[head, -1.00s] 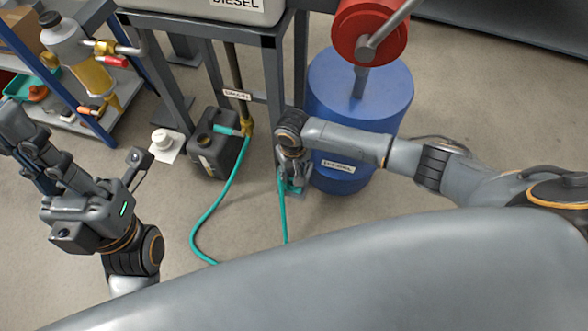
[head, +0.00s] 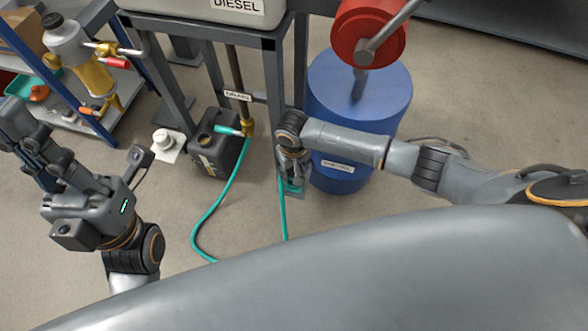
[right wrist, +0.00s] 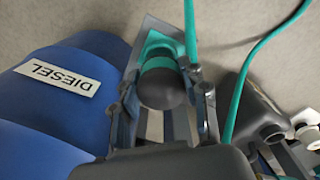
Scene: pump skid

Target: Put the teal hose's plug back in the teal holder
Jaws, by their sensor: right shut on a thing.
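My right gripper (head: 293,178) is low beside the skid's leg. In the right wrist view its two fingers (right wrist: 167,105) are shut on the dark, round-ended plug (right wrist: 163,88), which has a teal band. The teal holder (right wrist: 157,42) shows just behind the plug, on a grey plate. The plug lines up with it, but I cannot tell how far it sits inside. The teal hose (head: 283,215) runs down from there and also shows beside the plug (right wrist: 190,28). My left gripper (head: 22,135) is at the far left, away from the holder; its finger opening is unclear.
A blue drum (head: 352,90) with a label stands close to the right of my right gripper. A black jerrycan (head: 212,155), a teal-ended fitting (head: 228,131) and a brass valve stand to the left. The skid frame (head: 272,75) rises behind. Open floor lies in front.

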